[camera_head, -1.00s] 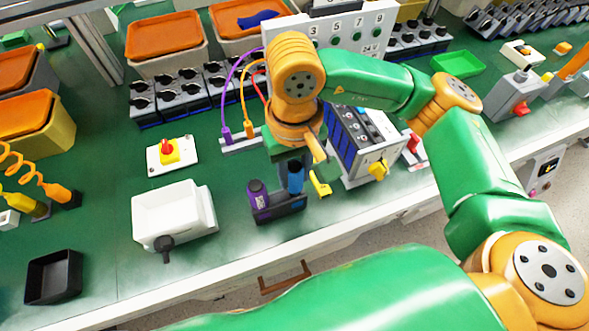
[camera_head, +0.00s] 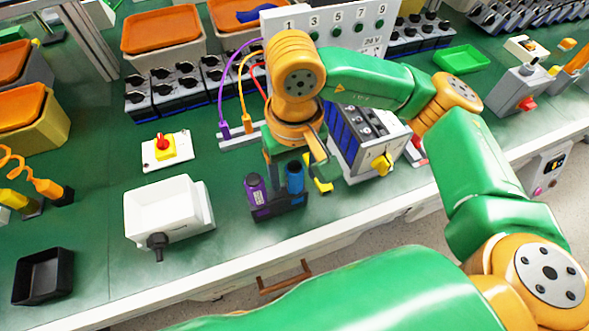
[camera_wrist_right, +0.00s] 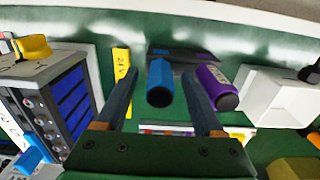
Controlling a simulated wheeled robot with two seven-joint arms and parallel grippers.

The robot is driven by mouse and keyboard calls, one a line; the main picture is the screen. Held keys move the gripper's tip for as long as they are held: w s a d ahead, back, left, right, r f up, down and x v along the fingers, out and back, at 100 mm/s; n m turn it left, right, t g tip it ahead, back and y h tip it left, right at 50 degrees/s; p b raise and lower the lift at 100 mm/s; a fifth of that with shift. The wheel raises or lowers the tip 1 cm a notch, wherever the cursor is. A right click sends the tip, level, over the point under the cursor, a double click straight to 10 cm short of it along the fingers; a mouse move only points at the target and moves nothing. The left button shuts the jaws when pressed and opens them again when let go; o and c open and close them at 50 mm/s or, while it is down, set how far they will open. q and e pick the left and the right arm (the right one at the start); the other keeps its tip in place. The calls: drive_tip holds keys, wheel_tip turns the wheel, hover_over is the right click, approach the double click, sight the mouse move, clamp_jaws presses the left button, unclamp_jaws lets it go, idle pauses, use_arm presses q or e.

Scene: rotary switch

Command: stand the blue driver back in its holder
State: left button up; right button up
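The blue driver (camera_head: 295,178) stands upright in the black holder (camera_head: 280,209), to the right of a purple driver (camera_head: 255,190). Its lower end is hidden by the holder. My right gripper (camera_head: 294,165) is above the holder with its fingers spread. In the wrist view the blue driver (camera_wrist_right: 160,84) shows between the two open fingers (camera_wrist_right: 160,98), with gaps on both sides. The purple driver (camera_wrist_right: 217,86) is just outside the right-hand finger there, and the holder (camera_wrist_right: 182,57) is behind. My left gripper is not in view.
A white box with a dark knob (camera_head: 168,212) stands left of the holder. A grey module with a yellow knob (camera_head: 381,163) is close on its right, with a small yellow piece (camera_head: 323,187) between. Cables (camera_head: 245,95) rise behind. The bench's front edge is near.

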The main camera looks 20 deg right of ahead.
drive_tip(key=shift+r, duration=0.15)
wheel_tip(320, 180, up, 7)
drive_tip(key=shift+f, duration=0.1)
idle(0.3)
